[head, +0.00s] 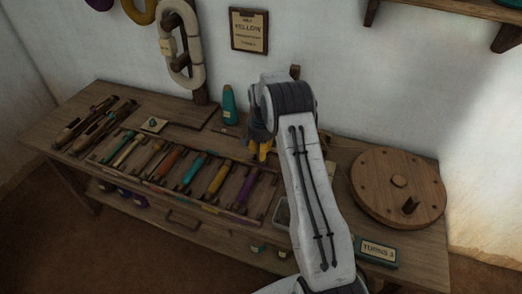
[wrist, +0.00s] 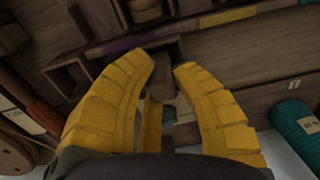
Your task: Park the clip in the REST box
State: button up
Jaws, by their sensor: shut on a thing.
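My gripper (head: 262,150) is over the bench, just right of the teal cone in the head view, and my arm hides part of the bench behind it. In the wrist view its yellow fingers (wrist: 170,68) are closed around a small dull brown-grey piece (wrist: 163,82), which seems to be the clip. A narrow yellow strip shows beside that piece; I cannot tell if it is part of it. No REST label can be read. A small pale-lined box (head: 282,213), partly behind my arm, stands at the rack's right end; I cannot tell if it is the REST box.
A rack (head: 150,178) of coloured bobbins runs along the bench front. Wooden shuttles (head: 92,122) lie at the left. The teal cone (head: 229,105) stands at the back, also in the wrist view (wrist: 298,128). A round wooden disc (head: 390,180) and a "TURNS 3" sign (head: 377,250) are at the right.

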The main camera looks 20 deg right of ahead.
dwell(0.3)
jog(key=o, duration=1.3)
jog(key=shift+r+p, duration=2.75)
jog(key=shift+r, duration=1.25)
